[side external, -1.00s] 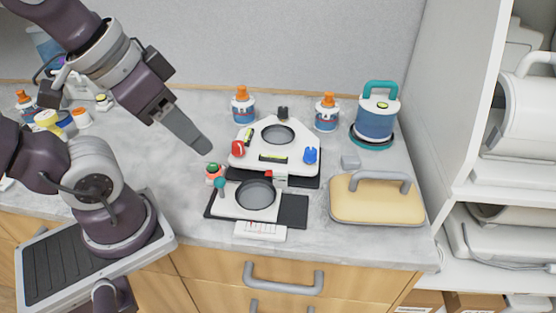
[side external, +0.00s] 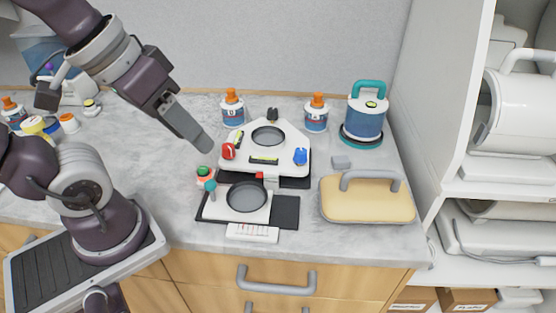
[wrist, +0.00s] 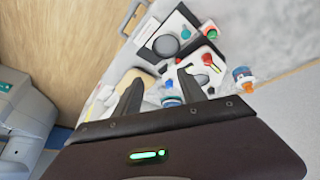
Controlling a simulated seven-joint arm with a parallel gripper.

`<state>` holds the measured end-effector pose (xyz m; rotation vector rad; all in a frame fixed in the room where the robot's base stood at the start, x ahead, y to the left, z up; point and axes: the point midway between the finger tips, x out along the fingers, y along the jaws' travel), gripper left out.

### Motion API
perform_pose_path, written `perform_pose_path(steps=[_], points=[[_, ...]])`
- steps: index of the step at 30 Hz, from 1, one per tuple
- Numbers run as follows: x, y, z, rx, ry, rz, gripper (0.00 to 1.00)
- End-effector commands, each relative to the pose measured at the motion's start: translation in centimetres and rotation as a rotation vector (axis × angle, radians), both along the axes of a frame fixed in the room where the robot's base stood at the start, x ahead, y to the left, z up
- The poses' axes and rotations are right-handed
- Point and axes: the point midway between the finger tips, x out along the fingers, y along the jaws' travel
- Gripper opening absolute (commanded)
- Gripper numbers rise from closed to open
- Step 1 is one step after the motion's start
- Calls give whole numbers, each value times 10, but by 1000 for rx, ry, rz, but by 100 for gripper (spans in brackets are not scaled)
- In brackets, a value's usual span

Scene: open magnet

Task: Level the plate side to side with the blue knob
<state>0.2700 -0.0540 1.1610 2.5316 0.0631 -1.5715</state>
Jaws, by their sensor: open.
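The white three-cornered plate (side external: 290,143) stands at the middle of the counter in the side view. The blue knob (side external: 300,156) is at its front right corner. A red knob (side external: 228,151) is at its front left, and a black knob (side external: 272,115) at its back. A yellow-green level vial (side external: 264,160) lies across the front, and another (side external: 247,137) runs along the left edge; their bubbles are too small to read. My gripper (side external: 206,147) is open and empty, above and left of the plate, apart from the knobs. Its spread fingers show in the wrist view (wrist: 160,92).
A stage with a dark disc (side external: 248,195) and a teal knob (side external: 210,185) sits in front. Orange-capped bottles (side external: 232,107) and a teal-handled jar (side external: 366,113) stand behind. A yellow handled block (side external: 365,203) is at right. Bare counter lies left of the plate.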

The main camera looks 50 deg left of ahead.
Motion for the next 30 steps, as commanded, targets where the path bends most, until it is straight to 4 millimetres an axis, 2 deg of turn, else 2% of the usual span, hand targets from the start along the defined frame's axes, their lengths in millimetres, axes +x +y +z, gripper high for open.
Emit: perform_pose_path(steps=[2, 5, 6, 9, 12, 13, 15, 18, 24, 30], points=[[29, -9, 0, -194, 85, 231, 48], [89, -15, -9, -499, 234, 714, 48], [114, -12, -17, -601, 291, 927, 48], [170, 3, -49, -790, 398, 1441, 48], [207, 22, -81, -894, 441, 1831, 48], [213, 27, -89, -912, 444, 1912, 48], [223, 34, -101, -940, 446, 2040, 48], [230, 36, -113, -954, 446, 2102, 48], [239, 25, -149, -950, 449, 2102, 48], [246, 19, -169, -952, 447, 2097, 48]])
